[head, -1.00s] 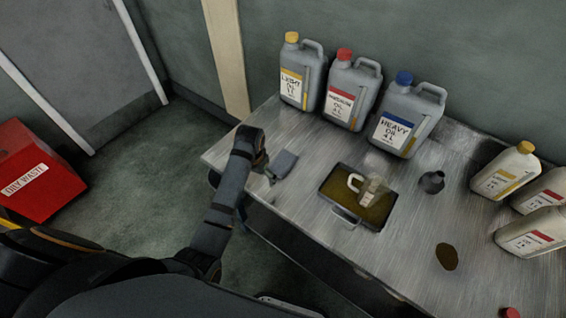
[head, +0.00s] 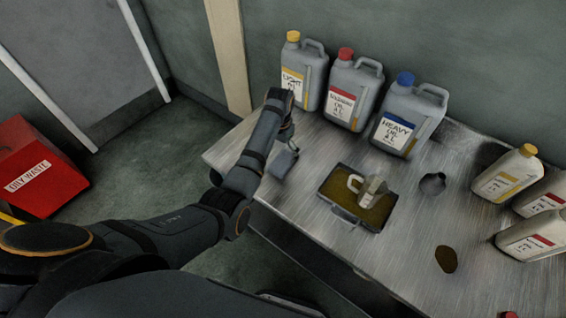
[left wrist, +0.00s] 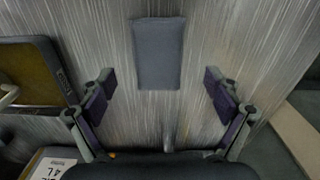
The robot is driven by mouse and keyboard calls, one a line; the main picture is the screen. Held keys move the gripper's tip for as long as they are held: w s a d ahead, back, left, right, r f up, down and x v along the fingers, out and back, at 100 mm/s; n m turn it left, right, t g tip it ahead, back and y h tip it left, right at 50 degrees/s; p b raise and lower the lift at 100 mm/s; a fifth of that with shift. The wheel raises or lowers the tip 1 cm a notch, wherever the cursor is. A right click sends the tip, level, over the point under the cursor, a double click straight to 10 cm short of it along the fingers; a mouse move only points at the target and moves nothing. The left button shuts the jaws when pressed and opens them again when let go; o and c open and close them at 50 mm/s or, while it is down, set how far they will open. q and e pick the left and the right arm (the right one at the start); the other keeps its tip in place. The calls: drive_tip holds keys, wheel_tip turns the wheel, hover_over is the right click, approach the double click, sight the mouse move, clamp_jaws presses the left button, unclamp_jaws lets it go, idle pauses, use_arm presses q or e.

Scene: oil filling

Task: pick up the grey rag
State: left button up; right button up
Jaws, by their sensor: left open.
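The grey rag (left wrist: 158,53) lies flat on the metal table in the left wrist view, at the top middle, beyond and between my open fingertips. In the head view the rag (head: 282,163) shows near the table's left end, partly hidden by my left arm. My left gripper (left wrist: 157,92) is open and empty, with its fingers wide apart. In the head view the left gripper (head: 287,135) hangs beside the rag, mostly hidden behind its own wrist. It does not hold the rag. My right gripper is not in view.
A tray (head: 329,205) with a clear jug (head: 372,190) in it stands right of the rag. Large grey oil cans (head: 349,92) line the wall side. A dark funnel (head: 432,184), a brown oil spot (head: 446,259) and pale bottles (head: 505,175) are farther right. A red bin (head: 45,175) stands on the floor.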

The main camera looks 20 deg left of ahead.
sight(282, 163)
use_arm(q)
drive_tip(key=f, duration=0.5)
drive_tip(key=shift+w+d+f+p, duration=0.1)
drive_tip(key=shift+w+d+p, duration=0.15)
drive_tip(key=shift+p, duration=0.1)
drive_tip(key=c, duration=1.1)
drive_tip(key=shift+c, duration=0.2)
